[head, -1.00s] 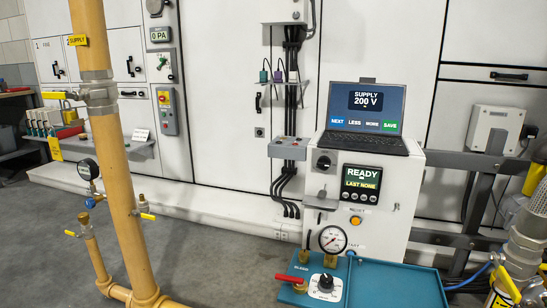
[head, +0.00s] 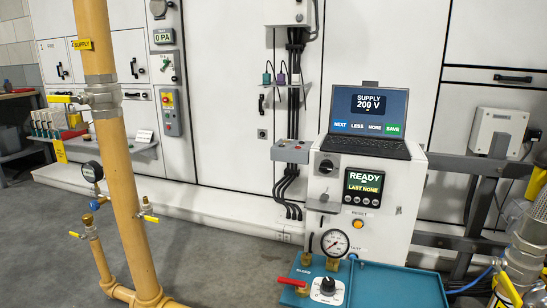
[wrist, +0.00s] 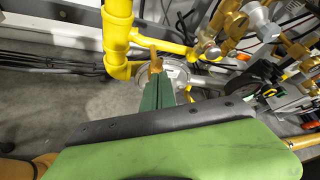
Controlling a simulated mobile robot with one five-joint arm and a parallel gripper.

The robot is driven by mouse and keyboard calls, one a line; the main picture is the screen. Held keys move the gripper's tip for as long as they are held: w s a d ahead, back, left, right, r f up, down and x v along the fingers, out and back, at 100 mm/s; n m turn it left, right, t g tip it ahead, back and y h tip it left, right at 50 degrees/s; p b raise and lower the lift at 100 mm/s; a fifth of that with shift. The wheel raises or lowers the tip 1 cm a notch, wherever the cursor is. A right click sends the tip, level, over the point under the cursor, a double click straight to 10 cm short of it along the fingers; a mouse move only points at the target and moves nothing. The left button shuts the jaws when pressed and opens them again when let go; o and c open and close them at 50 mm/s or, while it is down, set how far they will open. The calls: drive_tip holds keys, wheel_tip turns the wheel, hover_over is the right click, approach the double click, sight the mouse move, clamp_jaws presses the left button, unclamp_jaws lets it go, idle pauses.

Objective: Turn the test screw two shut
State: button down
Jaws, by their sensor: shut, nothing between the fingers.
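My gripper (wrist: 158,82) shows in the wrist view as two dark green fingers pressed together, with nothing held between them. A small brass piece (wrist: 155,62) appears just beyond the fingertips, beside a yellow pipe (wrist: 118,40); I cannot tell whether they touch. I cannot tell which fitting is test screw two. In the head view, small brass fittings with yellow levers sit on a standing stub (head: 89,222) and on the side of the tall yellow pipe (head: 146,208). My gripper is not in the head view.
A white test unit (head: 340,225) carries a laptop (head: 368,115) and a screen reading READY. A teal case (head: 400,288) with a gauge and red lever is at the front. A pressure gauge (head: 92,171) stands left of the yellow pipe. Grey floor (head: 220,245) is clear between them.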

drive_tip(key=shift+s+d, duration=0.1)
drive_tip(key=shift+d, duration=0.05)
drive_tip(key=shift+r, duration=0.2)
drive_tip(key=shift+r+p, duration=0.25)
drive_tip(key=shift+p, duration=0.15)
drive_tip(key=shift+s, duration=0.1)
drive_tip(key=shift+s+a, duration=0.35)
drive_tip(key=shift+s, duration=0.55)
drive_tip(key=shift+s+a, duration=0.35)
drive_tip(key=shift+s, duration=0.55)
drive_tip(key=shift+s+a, duration=0.35)
drive_tip(key=shift+s, duration=0.55)
